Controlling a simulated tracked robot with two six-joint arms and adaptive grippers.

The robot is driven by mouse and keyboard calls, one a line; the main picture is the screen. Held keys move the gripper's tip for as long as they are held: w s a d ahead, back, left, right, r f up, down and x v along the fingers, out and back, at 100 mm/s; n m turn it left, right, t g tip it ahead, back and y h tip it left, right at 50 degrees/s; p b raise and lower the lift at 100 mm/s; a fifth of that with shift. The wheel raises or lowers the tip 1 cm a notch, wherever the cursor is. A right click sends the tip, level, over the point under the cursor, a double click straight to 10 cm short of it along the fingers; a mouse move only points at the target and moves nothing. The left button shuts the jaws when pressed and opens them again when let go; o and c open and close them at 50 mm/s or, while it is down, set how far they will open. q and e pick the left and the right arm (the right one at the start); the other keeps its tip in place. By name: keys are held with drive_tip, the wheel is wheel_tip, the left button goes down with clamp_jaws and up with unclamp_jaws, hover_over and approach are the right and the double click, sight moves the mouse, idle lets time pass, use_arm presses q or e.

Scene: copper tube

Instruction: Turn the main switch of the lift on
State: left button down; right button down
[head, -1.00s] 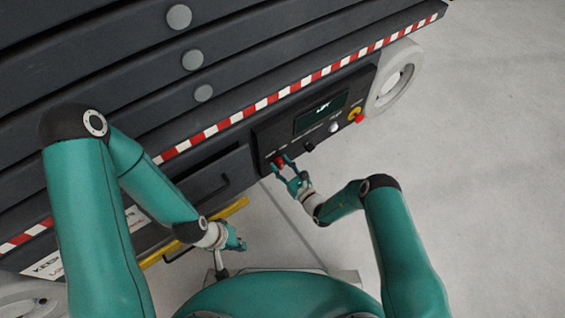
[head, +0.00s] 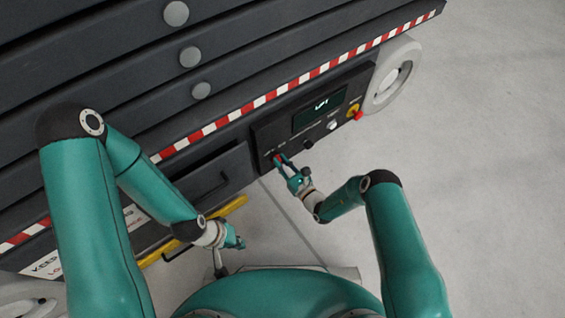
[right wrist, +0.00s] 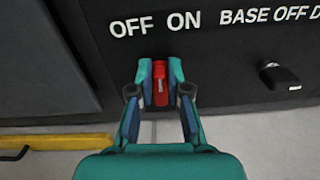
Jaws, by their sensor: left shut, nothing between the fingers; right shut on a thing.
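The red main switch (right wrist: 160,88) sits on the lift's dark control panel (head: 268,131), below and between the words OFF and ON in the right wrist view. Its visible part is roughly upright there; its base is partly hidden by the fingers. My right gripper (right wrist: 160,72) is shut on the switch, one finger on each side. In the head view the right gripper (head: 280,161) is at the panel's lower left end and mostly covers the switch. My left gripper (head: 240,243) is shut and empty, near the yellow bar, away from the panel.
A black knob (right wrist: 281,76) under "BASE OFF" stands right of the switch. A display (head: 320,116) and a red-and-yellow button (head: 355,112) are further along the panel. A yellow bar (head: 232,206) and a drawer-like front with a handle lie left. The floor at right is clear.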

drive_tip(key=m, duration=0.2)
drive_tip(key=m+b, duration=0.1)
drive_tip(key=w+d+m+b, duration=0.1)
drive_tip(key=m, duration=0.1)
drive_tip(key=shift+f+m, duration=0.15)
drive_tip(key=shift+m, duration=0.15)
drive_tip(key=m, duration=0.1)
drive_tip(key=m+b, duration=0.1)
drive_tip(key=m, duration=0.1)
drive_tip(key=m+b, duration=0.1)
drive_tip(key=m, duration=0.1)
drive_tip(key=shift+w+d+f, duration=0.25)
drive_tip(key=shift+d, duration=0.05)
drive_tip(key=shift+m, duration=0.3)
drive_tip(key=c, duration=1.1)
unclamp_jaws()
drive_tip(key=shift+f, duration=0.1)
drive_tip(key=shift+s, duration=0.1)
drive_tip(key=shift+s, duration=0.1)
drive_tip(key=v, duration=1.1)
drive_tip(key=shift+s+d, duration=0.2)
drive_tip(key=shift+s, duration=0.15)
